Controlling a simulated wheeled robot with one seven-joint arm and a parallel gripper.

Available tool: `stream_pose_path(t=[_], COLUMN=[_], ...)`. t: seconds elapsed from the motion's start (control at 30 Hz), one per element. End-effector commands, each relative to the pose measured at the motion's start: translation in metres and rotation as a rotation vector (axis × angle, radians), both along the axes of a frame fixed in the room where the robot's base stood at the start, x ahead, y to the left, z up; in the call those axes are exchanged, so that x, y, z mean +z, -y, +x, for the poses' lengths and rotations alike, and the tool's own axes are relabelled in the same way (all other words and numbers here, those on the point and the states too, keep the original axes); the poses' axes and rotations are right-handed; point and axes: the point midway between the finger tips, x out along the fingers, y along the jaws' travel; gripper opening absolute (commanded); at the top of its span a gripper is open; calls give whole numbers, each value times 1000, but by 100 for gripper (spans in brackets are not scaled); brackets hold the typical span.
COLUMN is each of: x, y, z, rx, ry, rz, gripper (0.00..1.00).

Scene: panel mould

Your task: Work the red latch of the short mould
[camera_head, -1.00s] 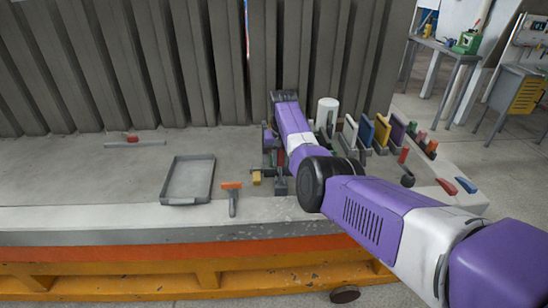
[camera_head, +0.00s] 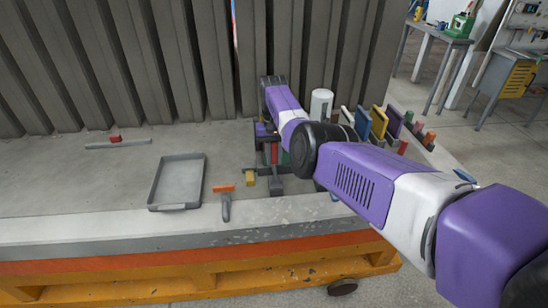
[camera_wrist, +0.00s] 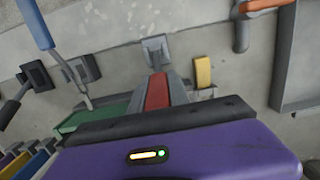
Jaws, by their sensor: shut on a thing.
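In the wrist view the red latch (camera_wrist: 157,92) is a short red bar beside grey metal, running out from under the dark front edge of my gripper (camera_wrist: 162,106). My gripper is shut on it; the fingertips are mostly hidden behind the gripper's own body. In the head view my gripper (camera_head: 271,138) reaches down at the mould, and a bit of red (camera_head: 275,153) shows below it. A yellow block (camera_wrist: 203,70) sits just right of the latch in the wrist view. A green panel (camera_wrist: 84,117) lies to its left.
A grey tray (camera_head: 158,204) and an orange-handled tool (camera_head: 225,198) lie left of the mould. A white cylinder (camera_head: 321,104) and several coloured panels (camera_head: 378,122) stand close on the right. Ribbed grey panels (camera_head: 150,60) rise behind.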

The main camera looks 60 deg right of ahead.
Motion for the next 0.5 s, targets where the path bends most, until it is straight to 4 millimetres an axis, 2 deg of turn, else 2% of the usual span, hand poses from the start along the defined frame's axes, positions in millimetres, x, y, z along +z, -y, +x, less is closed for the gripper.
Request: stream_pose_path(t=[0.03,0.07,0.17,0.5], x=[-3,-3,-3,0], y=[0,0,0,0], z=[0,0,0,0], rx=[1,1,0,0], ry=[1,1,2,2], rz=[0,0,-1,-2], gripper=[0,24,43,44])
